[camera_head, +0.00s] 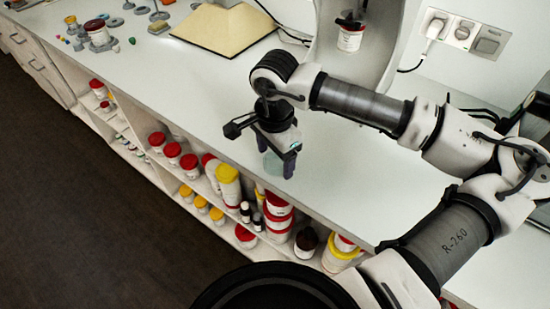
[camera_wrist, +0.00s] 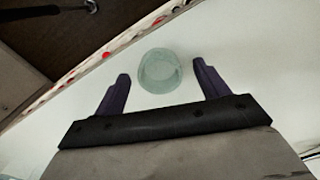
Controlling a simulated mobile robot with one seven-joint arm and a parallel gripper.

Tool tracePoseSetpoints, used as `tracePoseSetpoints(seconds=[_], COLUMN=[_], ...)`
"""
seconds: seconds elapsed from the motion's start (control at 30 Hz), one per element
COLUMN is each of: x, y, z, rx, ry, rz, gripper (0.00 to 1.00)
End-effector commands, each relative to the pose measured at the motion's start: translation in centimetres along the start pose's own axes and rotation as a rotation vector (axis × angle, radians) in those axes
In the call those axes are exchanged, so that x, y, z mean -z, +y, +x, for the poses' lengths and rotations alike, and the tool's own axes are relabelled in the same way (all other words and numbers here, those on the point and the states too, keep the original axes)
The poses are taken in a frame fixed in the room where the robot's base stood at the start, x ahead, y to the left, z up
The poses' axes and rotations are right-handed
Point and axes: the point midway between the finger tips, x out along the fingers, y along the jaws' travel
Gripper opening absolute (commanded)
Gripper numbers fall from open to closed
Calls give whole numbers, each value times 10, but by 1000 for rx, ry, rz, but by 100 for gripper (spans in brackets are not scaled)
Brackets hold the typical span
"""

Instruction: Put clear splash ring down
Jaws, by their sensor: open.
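The clear splash ring (camera_wrist: 160,70) is a pale, greenish see-through ring. In the wrist view it lies on the white counter, between and slightly beyond my two dark fingertips, with a gap on each side. My gripper (camera_wrist: 160,75) is open and empty. In the head view my gripper (camera_head: 277,170) points down over the counter near its front edge. The ring (camera_head: 272,163) shows there only in part, behind and between the fingers. I cannot tell its exact height relative to the fingertips.
The white counter (camera_head: 350,185) is clear to the right of my gripper. A mixing machine (camera_head: 358,60) stands at the back with a red-lidded jar. A beige pad (camera_head: 225,30) and small parts lie at the far left. Shelves below hold several red- and yellow-lidded jars (camera_head: 228,175).

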Motion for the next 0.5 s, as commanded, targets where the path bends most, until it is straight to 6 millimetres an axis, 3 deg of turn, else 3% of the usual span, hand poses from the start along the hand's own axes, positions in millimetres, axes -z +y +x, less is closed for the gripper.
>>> tracePoseSetpoints(seconds=[0.17,0.5], x=[0,0], y=[0,0], z=[1,0], rx=[0,0], ry=[0,0], rz=[0,0], gripper=[74,30])
